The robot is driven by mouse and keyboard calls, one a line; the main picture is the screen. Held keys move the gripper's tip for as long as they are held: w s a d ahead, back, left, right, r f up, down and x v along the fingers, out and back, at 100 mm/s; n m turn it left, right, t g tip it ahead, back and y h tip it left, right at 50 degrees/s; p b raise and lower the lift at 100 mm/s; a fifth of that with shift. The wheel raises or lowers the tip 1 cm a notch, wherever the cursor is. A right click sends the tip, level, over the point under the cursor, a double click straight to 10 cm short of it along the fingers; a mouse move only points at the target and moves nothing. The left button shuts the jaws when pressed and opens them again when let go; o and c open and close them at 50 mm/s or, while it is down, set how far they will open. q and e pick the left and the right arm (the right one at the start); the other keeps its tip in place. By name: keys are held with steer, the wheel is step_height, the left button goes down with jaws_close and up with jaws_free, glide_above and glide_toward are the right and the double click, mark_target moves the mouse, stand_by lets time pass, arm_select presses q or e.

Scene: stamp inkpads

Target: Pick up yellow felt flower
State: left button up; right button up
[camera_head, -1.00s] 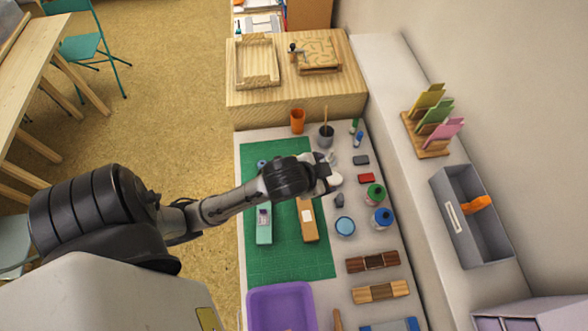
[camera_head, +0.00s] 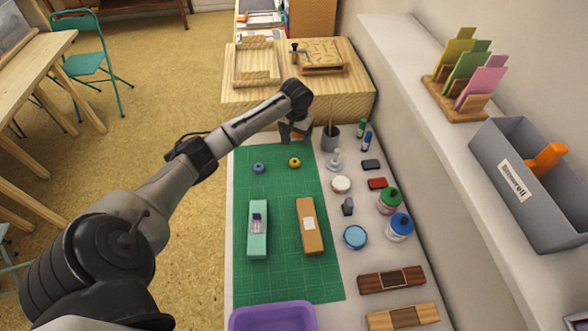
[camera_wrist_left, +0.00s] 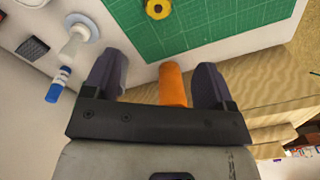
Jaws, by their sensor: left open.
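The yellow felt flower (camera_head: 294,162) is a small yellow ring with a dark centre. It lies on the green cutting mat (camera_head: 280,268) near its far edge, and it also shows at the top of the left wrist view (camera_wrist_left: 157,9). My left gripper (camera_head: 292,134) is beyond the flower, near the mat's far edge, open and apart from it. In the left wrist view an orange cup (camera_wrist_left: 173,85) shows between the open fingers; I cannot tell whether it touches them. My right gripper is not in view.
A blue ring-like flower (camera_head: 259,168) lies left of the yellow one. A teal box (camera_head: 258,242) and an orange-brown box (camera_head: 313,240) lie nearer. A grey cup (camera_head: 331,139) and several bottles and ink pads stand to the right. A purple tray (camera_head: 272,317) is at the front.

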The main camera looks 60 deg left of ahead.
arm_select(q)
steer(key=n, duration=0.1)
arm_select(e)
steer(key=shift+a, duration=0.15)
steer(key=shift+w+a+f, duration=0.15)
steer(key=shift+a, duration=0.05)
arm_select(q)
steer(key=n+b, duration=0.1)
steer(key=b, duration=0.1)
glide_above(295, 161)
steer(key=f, duration=0.8)
steer(key=shift+d+f, duration=0.2)
steer(key=shift+d, duration=0.05)
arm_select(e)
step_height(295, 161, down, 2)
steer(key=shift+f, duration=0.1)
arm_select(q)
steer(key=shift+a+f+b, duration=0.15)
steer(key=shift+f+b, duration=0.45)
steer(key=shift+f, duration=0.5)
steer(key=shift+a+f+b, duration=0.1)
steer(key=shift+f+b, duration=0.5)
steer(key=shift+f, duration=0.45)
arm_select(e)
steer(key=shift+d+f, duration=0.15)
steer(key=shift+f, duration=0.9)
arm_select(q)
steer(key=shift+f, duration=0.5)
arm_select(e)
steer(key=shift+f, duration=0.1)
